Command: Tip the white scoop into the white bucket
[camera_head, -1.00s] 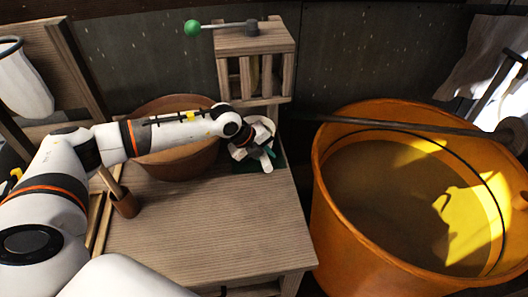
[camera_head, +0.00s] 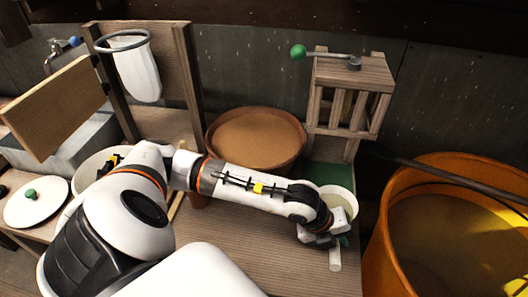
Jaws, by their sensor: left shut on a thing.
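My left gripper (camera_head: 322,236) is shut on the white scoop (camera_head: 350,196) at the right side of the wooden table. The scoop's round rim shows behind the gripper, with a pale inside. A short white handle end (camera_head: 335,261) points down below the jaws. The scoop is over or on a green patch under the slatted wooden stand; I cannot tell if it touches. A white round vessel, which looks like the white bucket (camera_head: 88,172), stands at the far left, partly hidden behind my left arm. My right gripper is out of view.
A brown bowl of tan material (camera_head: 255,139) stands behind my forearm. The slatted wooden stand (camera_head: 352,72) has a green-knobbed lever. A white bag (camera_head: 138,72) hangs from a ring. A large orange tub (camera_head: 458,168) stands at right.

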